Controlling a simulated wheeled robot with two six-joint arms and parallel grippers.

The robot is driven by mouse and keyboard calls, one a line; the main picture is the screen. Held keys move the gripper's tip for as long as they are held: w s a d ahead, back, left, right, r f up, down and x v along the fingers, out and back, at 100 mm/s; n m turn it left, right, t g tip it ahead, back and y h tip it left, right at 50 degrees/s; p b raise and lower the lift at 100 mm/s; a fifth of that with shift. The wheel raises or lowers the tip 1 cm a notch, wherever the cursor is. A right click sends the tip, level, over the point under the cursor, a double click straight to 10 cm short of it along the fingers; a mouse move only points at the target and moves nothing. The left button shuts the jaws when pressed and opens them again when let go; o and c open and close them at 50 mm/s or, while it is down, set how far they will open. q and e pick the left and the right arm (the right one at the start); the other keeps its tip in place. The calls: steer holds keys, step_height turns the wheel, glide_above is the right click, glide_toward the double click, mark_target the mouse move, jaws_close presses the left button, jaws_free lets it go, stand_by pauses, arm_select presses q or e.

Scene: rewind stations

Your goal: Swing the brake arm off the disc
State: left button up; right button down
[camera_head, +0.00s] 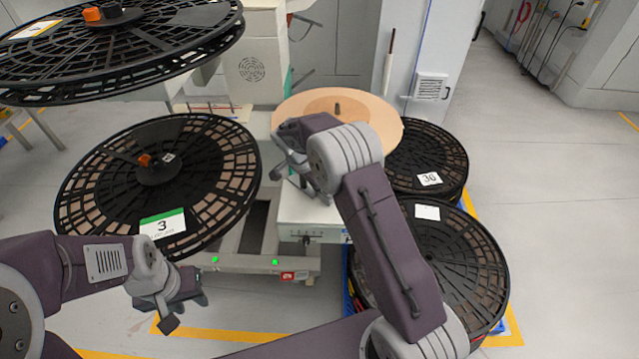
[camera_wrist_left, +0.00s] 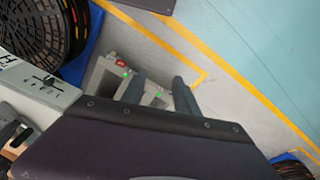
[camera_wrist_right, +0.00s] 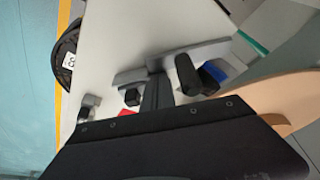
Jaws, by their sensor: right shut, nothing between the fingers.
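The tan disc (camera_head: 375,108) lies flat on its spindle behind my right wrist; its edge also shows in the right wrist view (camera_wrist_right: 292,92). In that view a grey bar (camera_wrist_right: 200,52), which looks like the brake arm, runs beside a black cylindrical handle (camera_wrist_right: 187,75). My right gripper (camera_wrist_right: 157,92) is shut and empty, its fingertips close to the bar and handle; I cannot tell whether they touch. In the head view my wrist hides most of the brake arm. My left gripper (camera_wrist_left: 160,92) is open and empty, low at the lower left of the head view (camera_head: 185,300).
A large black reel labelled 3 (camera_head: 205,165) stands left of the disc, with another reel (camera_head: 150,50) above it. Black reels (camera_head: 425,155) are stacked on the right, near my right arm. Open floor (camera_head: 560,190) lies further right.

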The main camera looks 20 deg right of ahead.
mark_target(311, 195)
steer(key=shift+s+a+m+g, duration=0.3)
steer(key=shift+s+a+m, duration=0.2)
steer(key=shift+a+m, duration=0.45)
steer(key=shift+s+a, duration=0.25)
steer(key=shift+a, duration=0.15)
